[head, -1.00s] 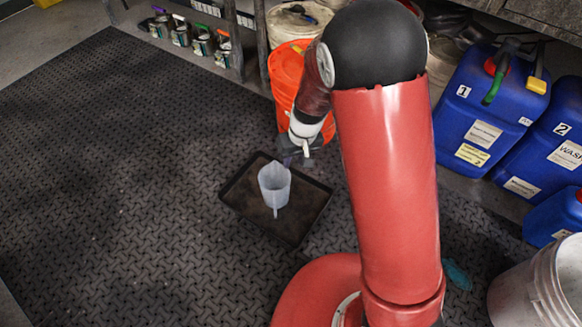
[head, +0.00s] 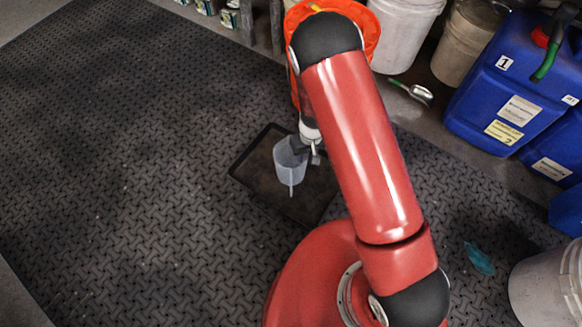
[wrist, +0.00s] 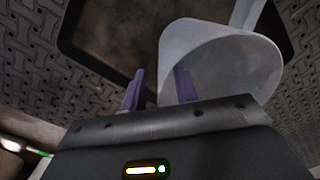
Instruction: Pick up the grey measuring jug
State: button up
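The grey measuring jug (head: 290,165) is translucent and stands upright on a dark tray (head: 247,180), its handle toward the camera. In the wrist view the jug (wrist: 215,50) fills the upper right, its open mouth facing the camera. My gripper (head: 308,150) is at the jug's right rim in the head view. In the wrist view the two purple fingers of my gripper (wrist: 158,88) are apart. One finger is outside the jug's left edge and the other overlaps its mouth, so the near wall seems to lie between them. Whether they touch it is hidden.
An orange bucket (head: 370,25) stands behind my arm. Blue canisters (head: 480,115) stand at the right, with a metal scoop (head: 418,94) nearby. A white bucket (head: 545,285) is at the lower right, near a teal cloth (head: 479,258). The patterned mat (head: 130,170) to the left is clear.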

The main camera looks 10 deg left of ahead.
jog(key=shift+f, duration=0.25)
grip_shut()
jog(key=shift+r, duration=0.1)
